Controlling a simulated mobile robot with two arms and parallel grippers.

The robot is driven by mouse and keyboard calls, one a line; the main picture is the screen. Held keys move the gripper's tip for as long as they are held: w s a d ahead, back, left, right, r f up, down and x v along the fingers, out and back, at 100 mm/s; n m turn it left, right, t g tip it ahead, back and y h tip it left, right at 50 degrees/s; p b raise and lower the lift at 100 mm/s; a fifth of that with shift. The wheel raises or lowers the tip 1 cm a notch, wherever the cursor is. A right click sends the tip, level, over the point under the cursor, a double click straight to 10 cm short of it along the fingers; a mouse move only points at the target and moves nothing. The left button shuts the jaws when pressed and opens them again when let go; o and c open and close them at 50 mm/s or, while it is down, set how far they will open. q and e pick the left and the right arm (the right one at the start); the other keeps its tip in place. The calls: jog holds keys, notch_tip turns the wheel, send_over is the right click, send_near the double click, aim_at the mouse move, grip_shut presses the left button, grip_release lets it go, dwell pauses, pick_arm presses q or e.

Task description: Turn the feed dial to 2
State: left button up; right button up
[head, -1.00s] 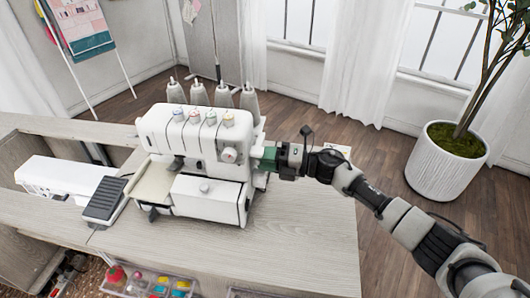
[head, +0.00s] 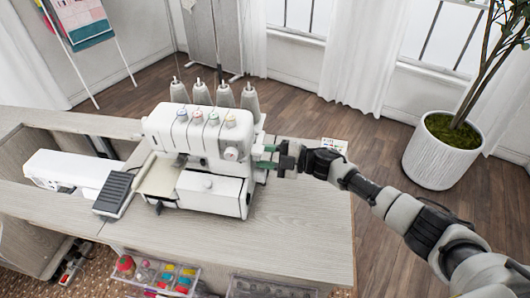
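The white serger sewing machine (head: 200,145) stands on the cabinet top, with several coloured tension dials along its upper front. A round white knob (head: 231,153) sits at the right end of its front, and a small knob (head: 207,184) is on the lower front cover. I cannot tell which is the feed dial, and any numbers are too small to read. My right gripper (head: 266,156) is at the machine's right side, its green fingertips apart and pointing at that side. I see nothing between them; contact with the machine cannot be made out. My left gripper is out of view.
A black foot pedal (head: 116,192) lies left of the machine, near a second white machine (head: 72,172) in the cabinet recess. Thread cones (head: 225,95) stand behind the serger. A clear tray of spools (head: 160,274) is at the front edge.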

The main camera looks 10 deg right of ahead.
jog(key=shift+m, duration=0.4)
jog(key=o, duration=0.9)
jog(key=shift+s+f, duration=0.1)
jog(key=shift+d, duration=0.1)
